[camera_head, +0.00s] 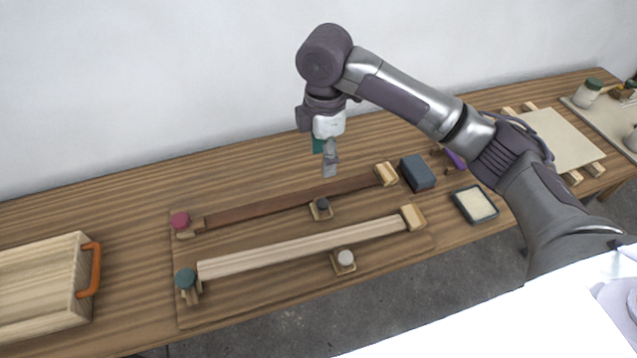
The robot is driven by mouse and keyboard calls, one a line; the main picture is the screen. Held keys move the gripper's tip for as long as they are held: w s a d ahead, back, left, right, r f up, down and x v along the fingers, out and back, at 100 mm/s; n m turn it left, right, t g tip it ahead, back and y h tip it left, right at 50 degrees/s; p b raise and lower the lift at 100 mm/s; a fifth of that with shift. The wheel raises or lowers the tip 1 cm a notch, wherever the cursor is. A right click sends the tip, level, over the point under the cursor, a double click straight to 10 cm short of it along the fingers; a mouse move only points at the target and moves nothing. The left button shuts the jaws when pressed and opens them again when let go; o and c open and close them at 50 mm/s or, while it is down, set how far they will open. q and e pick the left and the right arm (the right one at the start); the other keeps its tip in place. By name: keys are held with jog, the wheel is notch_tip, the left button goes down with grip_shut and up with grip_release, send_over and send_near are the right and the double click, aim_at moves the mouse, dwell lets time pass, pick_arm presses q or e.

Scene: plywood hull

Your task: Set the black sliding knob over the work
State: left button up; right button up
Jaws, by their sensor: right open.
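The black sliding knob (322,204) sits on a small wooden block at the near edge of the dark brown bar (262,208), right of its middle. A white knob (345,257) sits on a similar block beside the pale wooden bar (300,247). Which piece counts as the work I cannot tell. My right gripper (330,172) is open and points down, above and behind the dark bar near the black knob, apart from it. My left gripper is not in view.
A red knob (180,220) and a teal knob (185,278) stand at the bars' left ends. A dark blue block (417,173) and a shallow tray (457,206) lie to the right. A wooden box with an orange handle (89,270) stands at left.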

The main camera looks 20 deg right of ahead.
aim_at(324, 202)
jog(key=f, duration=0.3)
jog(key=s+f+p, duration=0.1)
jog(key=f, duration=0.2)
jog(key=shift+s, duration=0.2)
notch_tip(324, 202, down, 6)
jog(key=shift+w+r+p, duration=0.1)
jog(key=shift+w+p, duration=0.05)
jog(key=shift+p, duration=0.2)
jog(key=shift+f, duration=0.65)
jog(key=c, duration=0.7)
jog(key=shift+c, duration=1.3)
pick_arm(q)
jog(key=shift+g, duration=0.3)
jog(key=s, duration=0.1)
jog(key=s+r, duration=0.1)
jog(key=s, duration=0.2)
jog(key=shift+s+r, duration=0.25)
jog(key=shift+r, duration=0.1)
pick_arm(e)
grip_shut()
